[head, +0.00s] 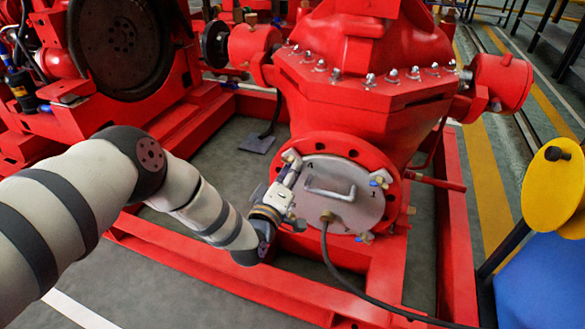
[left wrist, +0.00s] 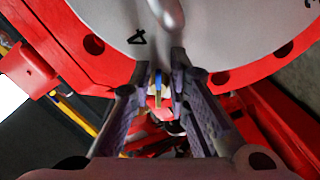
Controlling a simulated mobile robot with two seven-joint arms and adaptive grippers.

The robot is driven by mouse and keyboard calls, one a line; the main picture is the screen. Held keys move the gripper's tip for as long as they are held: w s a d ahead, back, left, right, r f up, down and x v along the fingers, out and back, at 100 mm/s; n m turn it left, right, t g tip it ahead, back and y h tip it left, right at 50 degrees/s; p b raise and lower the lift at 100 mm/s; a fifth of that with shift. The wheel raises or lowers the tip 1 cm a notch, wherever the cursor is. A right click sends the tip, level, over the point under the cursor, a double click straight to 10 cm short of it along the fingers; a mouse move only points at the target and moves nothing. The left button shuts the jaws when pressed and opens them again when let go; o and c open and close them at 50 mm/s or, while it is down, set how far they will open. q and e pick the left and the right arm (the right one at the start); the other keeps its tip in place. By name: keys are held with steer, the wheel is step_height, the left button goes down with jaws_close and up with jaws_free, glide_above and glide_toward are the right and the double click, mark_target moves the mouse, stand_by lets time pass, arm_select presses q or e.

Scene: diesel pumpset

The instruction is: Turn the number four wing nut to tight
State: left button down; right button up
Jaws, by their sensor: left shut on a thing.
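A round grey cover plate (head: 345,208) with a bent handle (head: 330,190) sits on the red flange of the pump, with black numbers on its face. The number four wing nut (head: 291,156) is at the plate's upper left rim, partly hidden by my left gripper (head: 289,172). In the left wrist view the left gripper (left wrist: 159,78) has its fingers on both sides of a small blue and yellowish part of the wing nut (left wrist: 158,84), just beside the printed 4. The fingers are shut on it. My right gripper is not in view.
Other blue-winged nuts sit on the plate's rim at right (head: 379,181) and lower right (head: 365,237). A dark hose (head: 335,268) leaves the plate's lower part. Red frame beams (head: 235,275) surround the pump. A yellow disc (head: 553,185) stands at right.

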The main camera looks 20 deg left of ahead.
arm_select(q)
steer(key=shift+a+r+m+p, duration=0.15)
steer(key=shift+a+m+p, duration=0.35)
steer(key=shift+m, duration=4.3)
steer(key=shift+a+r+m+p, duration=0.1)
steer(key=shift+a+m+p, duration=0.3)
steer(key=shift+m, duration=4.4)
steer(key=shift+a+r+m+p, duration=0.15)
steer(key=shift+a+m+p, duration=0.35)
steer(key=shift+m, duration=4.3)
steer(key=shift+d, duration=0.1)
steer(key=c, duration=1.8)
jaws_free()
